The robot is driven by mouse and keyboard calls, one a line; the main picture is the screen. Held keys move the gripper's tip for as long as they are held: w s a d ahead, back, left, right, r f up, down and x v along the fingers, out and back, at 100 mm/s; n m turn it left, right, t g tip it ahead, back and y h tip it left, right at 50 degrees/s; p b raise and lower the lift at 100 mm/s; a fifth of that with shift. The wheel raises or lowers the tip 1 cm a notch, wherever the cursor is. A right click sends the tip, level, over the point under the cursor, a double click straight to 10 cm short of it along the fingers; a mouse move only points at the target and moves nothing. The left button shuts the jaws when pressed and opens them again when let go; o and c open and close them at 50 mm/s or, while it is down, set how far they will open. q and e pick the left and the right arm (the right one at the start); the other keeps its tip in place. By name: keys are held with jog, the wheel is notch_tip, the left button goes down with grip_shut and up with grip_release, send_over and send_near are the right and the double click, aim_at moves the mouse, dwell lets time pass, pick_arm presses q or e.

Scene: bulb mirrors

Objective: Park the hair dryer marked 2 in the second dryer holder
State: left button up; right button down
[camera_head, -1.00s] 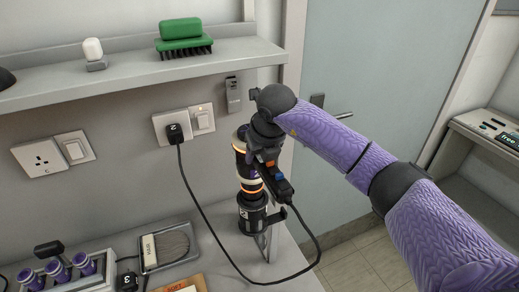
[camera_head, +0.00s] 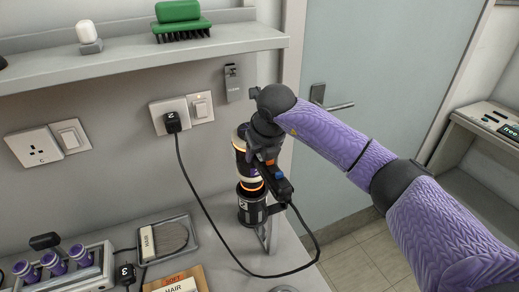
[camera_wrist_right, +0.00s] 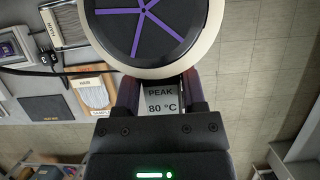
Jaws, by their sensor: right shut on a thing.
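My right gripper (camera_head: 262,150) is shut on the hair dryer (camera_head: 243,166), a black and cream body with orange rings. The dryer is close to upright, nozzle down, directly above a black cup-shaped holder marked 2 (camera_head: 247,207) on the counter; I cannot tell whether the nozzle is inside its rim. A black cord runs from the dryer's handle to a plug marked 2 (camera_head: 172,122) in the wall socket. In the right wrist view the dryer's round end with purple spokes (camera_wrist_right: 145,25) shows beyond my fingers (camera_wrist_right: 160,95). My left gripper is not in view.
A shelf (camera_head: 130,63) above holds a green brush (camera_head: 180,22). A door (camera_head: 385,110) stands behind my arm.

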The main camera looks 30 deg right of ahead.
jog(key=shift+f+b, duration=0.75)
jog(key=shift+f, duration=0.45)
jog(key=shift+f+b, duration=0.55)
jog(key=shift+f, duration=0.3)
jog(key=shift+f+b, duration=0.7)
jog(key=shift+f, duration=0.3)
grip_release()
jog(key=shift+r, duration=0.1)
jog(key=p+v, duration=0.7)
jog(key=shift+r, duration=0.3)
jog(key=shift+s+r+p, duration=0.25)
jog(key=shift+p, duration=0.15)
